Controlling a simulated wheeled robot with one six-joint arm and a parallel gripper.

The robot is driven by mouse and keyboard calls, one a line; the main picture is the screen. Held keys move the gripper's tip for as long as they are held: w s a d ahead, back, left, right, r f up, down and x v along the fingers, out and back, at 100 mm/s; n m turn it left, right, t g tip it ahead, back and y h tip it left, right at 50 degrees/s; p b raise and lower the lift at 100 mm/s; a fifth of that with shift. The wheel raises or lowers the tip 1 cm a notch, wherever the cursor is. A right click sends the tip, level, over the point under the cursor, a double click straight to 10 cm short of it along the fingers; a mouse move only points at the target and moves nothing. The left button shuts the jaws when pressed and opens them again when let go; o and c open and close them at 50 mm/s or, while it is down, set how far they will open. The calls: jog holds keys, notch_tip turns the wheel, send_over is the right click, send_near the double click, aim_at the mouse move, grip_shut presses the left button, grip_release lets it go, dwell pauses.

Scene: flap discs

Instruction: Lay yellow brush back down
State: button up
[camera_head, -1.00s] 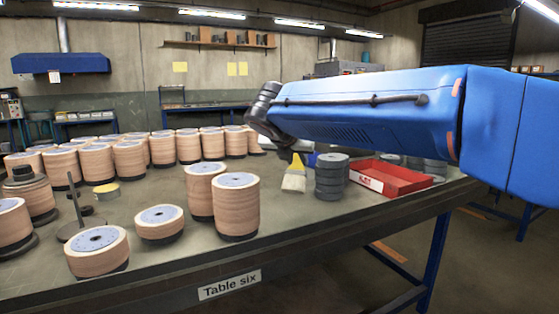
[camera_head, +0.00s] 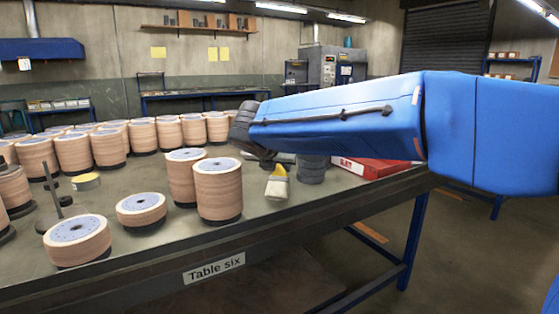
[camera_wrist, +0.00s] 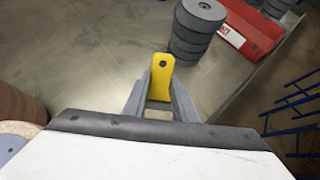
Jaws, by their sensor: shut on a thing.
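The yellow brush (camera_head: 277,184) has a yellow handle and pale bristles that point toward the table's front edge in the head view. In the wrist view its yellow handle (camera_wrist: 161,75) stands between the fingers of my gripper (camera_wrist: 160,88), which is shut on it. The bristles are hidden in the wrist view. The brush is at or just above the table top (camera_head: 140,245); I cannot tell whether it touches. In the head view my arm hides most of the gripper.
A stack of dark grey discs (camera_head: 312,169) stands just right of the brush, with a red tray (camera_head: 375,167) beyond it. Tall tan disc stacks (camera_head: 218,190) stand to the left. A sign reads Table six (camera_head: 214,268) on the front edge. Bare table lies around the brush.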

jog(key=shift+f, duration=0.1)
jog(key=o, duration=1.1)
jog(key=v, duration=1.7)
jog(key=shift+s+a, duration=0.1)
jog(key=shift+s, duration=0.05)
